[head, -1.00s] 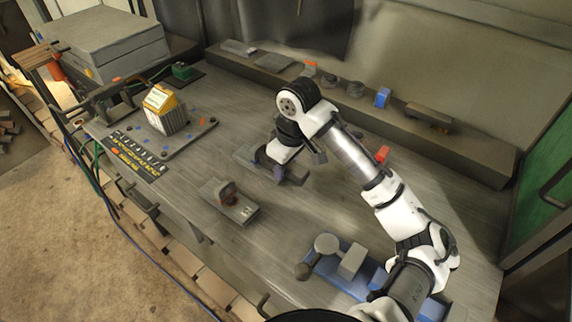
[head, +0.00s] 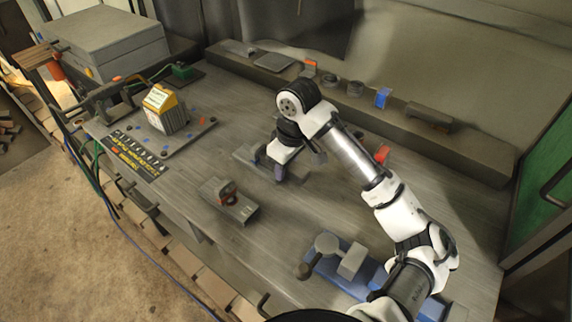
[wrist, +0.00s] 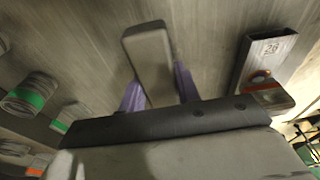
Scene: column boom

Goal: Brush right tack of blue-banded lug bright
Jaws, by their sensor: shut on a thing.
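My gripper (head: 281,174) is low over the middle of the bench. In the wrist view its purple fingers (wrist: 158,88) are shut on a grey block-like piece, likely the brush (wrist: 148,58). A grey plate-like workpiece (head: 250,156) lies beneath and beside my gripper, partly hidden by it; its band colour is unclear. A second grey piece with a red-banded lug (head: 228,197) lies to the front left; it also shows in the wrist view (wrist: 264,76), with a stamped number. I cannot make out a blue-banded lug or its tacks for certain; contact beneath the brush is hidden.
A back ledge (head: 460,150) carries several small items, one with a blue band (head: 382,97). A yellow-topped box (head: 163,107) stands on a plate at left. A blue fixture (head: 335,267) is near the front right. Bare bench lies between.

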